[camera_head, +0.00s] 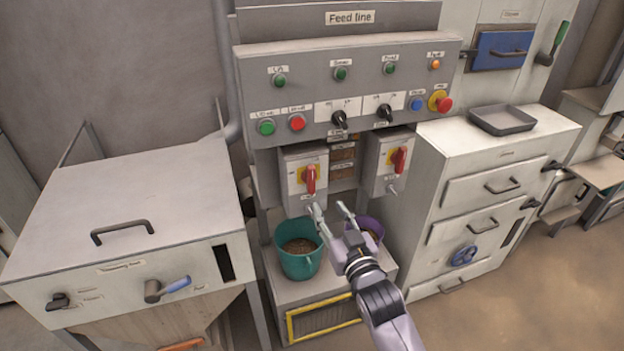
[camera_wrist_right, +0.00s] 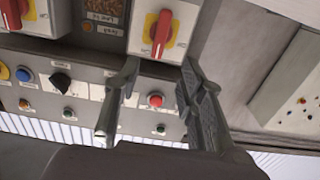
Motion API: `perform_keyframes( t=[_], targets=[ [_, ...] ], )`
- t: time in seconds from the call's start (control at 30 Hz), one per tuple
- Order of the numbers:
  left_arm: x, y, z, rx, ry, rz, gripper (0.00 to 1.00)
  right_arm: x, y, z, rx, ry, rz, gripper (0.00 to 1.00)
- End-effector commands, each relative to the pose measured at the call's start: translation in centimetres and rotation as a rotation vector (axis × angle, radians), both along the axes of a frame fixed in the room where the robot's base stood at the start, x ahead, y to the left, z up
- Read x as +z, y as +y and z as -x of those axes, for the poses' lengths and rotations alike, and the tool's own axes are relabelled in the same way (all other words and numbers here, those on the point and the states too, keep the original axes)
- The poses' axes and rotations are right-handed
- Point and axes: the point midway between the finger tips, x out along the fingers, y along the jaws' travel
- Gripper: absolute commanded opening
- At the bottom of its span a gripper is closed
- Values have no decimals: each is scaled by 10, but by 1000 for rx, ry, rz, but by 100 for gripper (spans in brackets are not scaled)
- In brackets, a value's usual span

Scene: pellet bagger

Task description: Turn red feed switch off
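Two red rotary switches on yellow plates sit on grey boxes below the feed line panel (camera_head: 345,88). The left red switch (camera_head: 310,178) has its handle roughly vertical; it also shows in the right wrist view (camera_wrist_right: 162,32). The right red switch (camera_head: 399,160) also has a near-upright handle, and part of it shows in the right wrist view (camera_wrist_right: 11,12). Their small labels are unreadable. My right gripper (camera_head: 331,209) is open and empty, just below and right of the left switch, apart from it. In the right wrist view its fingertips (camera_wrist_right: 160,68) point towards that switch. My left gripper is out of view.
A teal bucket (camera_head: 299,262) of pellets and a purple bucket (camera_head: 371,228), partly hidden by my gripper, stand below the boxes. Black selector knobs, green buttons, a red button (camera_head: 297,122) and a red mushroom button (camera_head: 445,104) are close above. White cabinets flank both sides.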

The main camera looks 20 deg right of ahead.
Motion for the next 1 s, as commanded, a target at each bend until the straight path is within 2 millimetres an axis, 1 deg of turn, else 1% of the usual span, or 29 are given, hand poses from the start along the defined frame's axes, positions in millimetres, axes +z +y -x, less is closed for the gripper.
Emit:
perform_keyframes(
  t=[0.03, 0.3, 0.4, 0.5, 0.7, 1.0],
  targets=[
    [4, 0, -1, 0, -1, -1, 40, 3, 1, -13, 0, -2, 0, 37],
    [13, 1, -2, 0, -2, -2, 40, 3, 3, -72, 0, -1, 0, 37],
    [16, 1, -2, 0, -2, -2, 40, 2, 3, -90, 0, -1, -1, 37],
    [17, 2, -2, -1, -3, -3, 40, 1, 4, -104, 1, 0, -1, 37],
    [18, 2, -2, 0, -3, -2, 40, 0, 4, -119, 0, 0, -1, 37],
    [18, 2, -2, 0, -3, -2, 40, 0, 4, -121, 0, 0, -1, 37]
  ],
)
